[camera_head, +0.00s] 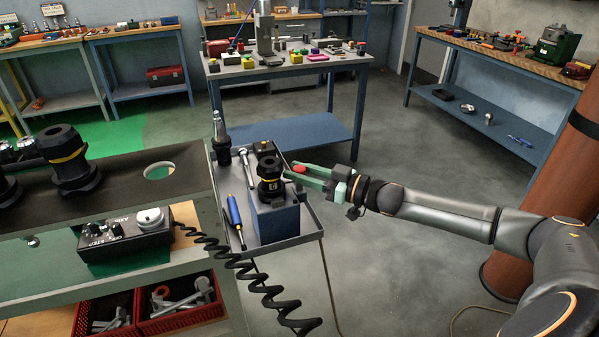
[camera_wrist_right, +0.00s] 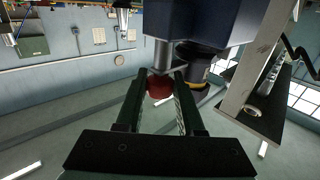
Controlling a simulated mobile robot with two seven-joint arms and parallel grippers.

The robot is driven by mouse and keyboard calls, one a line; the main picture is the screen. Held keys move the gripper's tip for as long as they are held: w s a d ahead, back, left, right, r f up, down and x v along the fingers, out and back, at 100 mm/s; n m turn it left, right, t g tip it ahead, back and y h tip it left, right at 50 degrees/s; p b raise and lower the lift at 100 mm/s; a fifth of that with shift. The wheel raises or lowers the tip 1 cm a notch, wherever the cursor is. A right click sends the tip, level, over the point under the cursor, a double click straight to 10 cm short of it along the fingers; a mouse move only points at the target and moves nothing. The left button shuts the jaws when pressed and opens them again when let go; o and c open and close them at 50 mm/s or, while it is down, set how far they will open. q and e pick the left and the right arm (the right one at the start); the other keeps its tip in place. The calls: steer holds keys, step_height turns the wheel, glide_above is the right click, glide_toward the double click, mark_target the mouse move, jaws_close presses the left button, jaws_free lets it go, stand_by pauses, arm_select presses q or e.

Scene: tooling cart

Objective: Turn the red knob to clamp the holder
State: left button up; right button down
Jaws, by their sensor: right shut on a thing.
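The red knob (camera_head: 299,169) is at the right side of the blue clamping block (camera_head: 277,222), near its top. My right gripper (camera_head: 308,174) reaches in from the right with its green fingers closed around the knob. In the right wrist view the red knob (camera_wrist_right: 160,88) sits between the two fingers, at the end of a grey metal part. The black holder (camera_head: 270,188) with a yellow ring stands upright in the blue block. Its ringed part also shows in the right wrist view (camera_wrist_right: 195,72), beside the knob. My left gripper is not in view.
The block stands on a grey tray (camera_head: 314,232) with a blue-handled screwdriver (camera_head: 234,213) and an upright tool (camera_head: 220,138). To the left, a dark cart shelf (camera_head: 120,195) bears more holders, with a control box (camera_head: 125,235) and coiled cable. Floor right of the tray is open.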

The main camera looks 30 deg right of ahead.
stand_by(0.5)
steer(key=c, duration=0.5)
jaws_free()
steer(key=shift+c, duration=0.2)
steer(key=shift+s+a+m+t+h, duration=0.15)
steer(key=shift+m+t+h, duration=0.3)
steer(key=shift+h, duration=0.25)
